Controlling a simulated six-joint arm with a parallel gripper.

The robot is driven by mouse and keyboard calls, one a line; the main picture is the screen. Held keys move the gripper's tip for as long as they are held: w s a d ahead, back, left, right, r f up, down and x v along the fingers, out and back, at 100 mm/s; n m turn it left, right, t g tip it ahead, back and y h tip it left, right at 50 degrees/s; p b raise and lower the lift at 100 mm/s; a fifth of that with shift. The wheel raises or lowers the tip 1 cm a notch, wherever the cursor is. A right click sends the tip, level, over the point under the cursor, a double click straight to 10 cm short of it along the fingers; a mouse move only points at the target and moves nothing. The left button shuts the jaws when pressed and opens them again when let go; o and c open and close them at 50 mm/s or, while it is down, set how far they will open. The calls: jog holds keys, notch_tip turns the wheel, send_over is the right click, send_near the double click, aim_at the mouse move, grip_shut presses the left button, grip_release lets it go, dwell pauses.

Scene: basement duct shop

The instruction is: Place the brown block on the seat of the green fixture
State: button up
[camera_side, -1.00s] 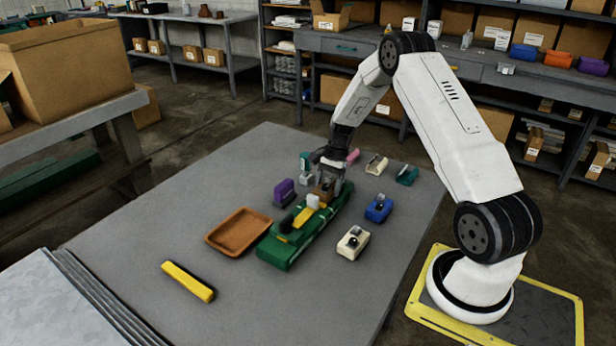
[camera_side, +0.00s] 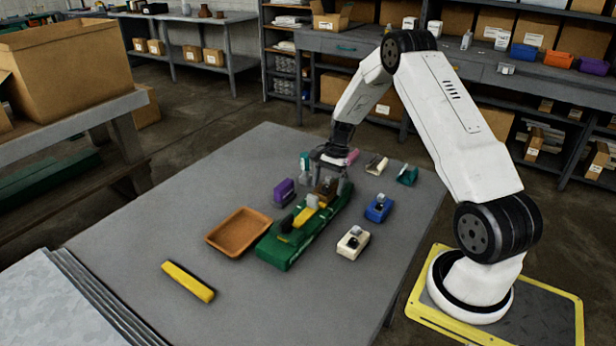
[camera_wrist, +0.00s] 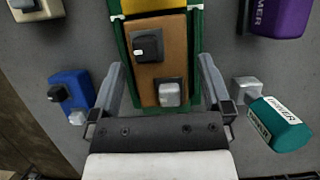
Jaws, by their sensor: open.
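In the side view the block (camera_side: 325,188) is at the far end of the long green fixture (camera_side: 277,252), partly hidden by my gripper. My gripper (camera_wrist: 161,72) is open, with one finger on each side of the block and visible gaps between. Its fingers also straddle the block in the side view (camera_side: 331,180). The block's underside is hidden.
A brown tray (camera_side: 239,251) lies left of the fixture and a yellow bar (camera_side: 188,281) nearer the front. Purple (camera_side: 284,192), blue (camera_side: 379,209), cream (camera_side: 353,242) and teal (camera_side: 407,175) blocks stand around it. The table's front middle is clear.

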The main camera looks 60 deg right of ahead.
jog(key=v, duration=1.1)
jog(key=shift+r, duration=0.15)
jog(key=shift+d, duration=0.1)
jog(key=s+a+r+n+h, duration=0.15)
jog(key=a+n, duration=0.25)
jog(key=a, duration=0.4)
jog(key=a+n+h, duration=0.2)
jog(key=a+n, duration=0.2)
jog(key=a, duration=0.5)
jog(key=s+a+n+t, duration=0.2)
jog(key=s+a+n, duration=0.8)
jog(key=s+a, duration=0.1)
jog(key=shift+a+f+t+h, duration=0.35)
jog(key=shift+a+h, duration=0.1)
jog(key=shift+a, duration=0.2)
